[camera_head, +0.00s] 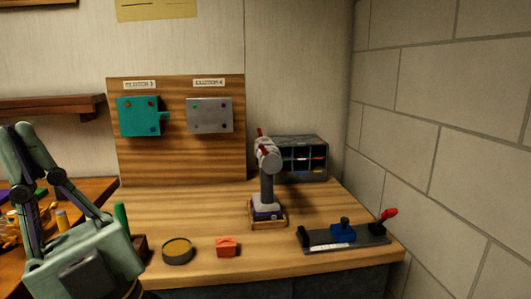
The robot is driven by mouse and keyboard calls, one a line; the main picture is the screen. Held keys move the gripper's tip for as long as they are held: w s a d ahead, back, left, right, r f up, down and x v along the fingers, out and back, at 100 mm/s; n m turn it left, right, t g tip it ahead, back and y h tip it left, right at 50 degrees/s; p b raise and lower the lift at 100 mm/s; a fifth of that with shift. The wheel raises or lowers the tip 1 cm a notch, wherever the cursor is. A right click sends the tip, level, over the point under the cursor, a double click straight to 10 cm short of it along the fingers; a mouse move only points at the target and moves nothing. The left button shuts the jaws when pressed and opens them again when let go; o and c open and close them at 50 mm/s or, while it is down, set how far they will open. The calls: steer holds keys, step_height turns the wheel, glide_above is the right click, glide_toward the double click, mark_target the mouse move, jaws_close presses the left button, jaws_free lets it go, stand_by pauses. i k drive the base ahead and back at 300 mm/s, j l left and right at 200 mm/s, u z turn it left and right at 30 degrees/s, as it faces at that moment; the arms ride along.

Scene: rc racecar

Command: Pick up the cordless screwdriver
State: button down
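The cordless screwdriver (267,177) stands upright on the wooden workbench (185,215), near its middle. It has a grey and white head with red parts, a dark handle and a white and purple base. Its base sits in a small wooden holder (281,222). My gripper (28,150) is at the left edge of the view, pale green with dark links, its fingers pointing up. It is well to the left of the screwdriver and apart from it. The spacing of its fingertips is hard to judge from this angle.
A round dark tin (178,251) and an orange-red block (228,246) lie at the bench's front. A dark tray (345,239) with a blue piece and red handle is at right. A parts organiser (300,158) stands behind the screwdriver. A wooden panel (175,165) and brick wall (450,110) bound the bench.

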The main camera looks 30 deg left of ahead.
mark_target(264, 204)
steer(key=u, duration=1.45)
steer(key=i+l+u, duration=0.1)
steer(key=l, duration=0.25)
steer(key=i+l+u, duration=0.1)
steer(key=i+l, duration=0.2)
steer(key=l+z, duration=0.2)
steer(key=z, duration=1.45)
steer(key=k+l, duration=0.05)
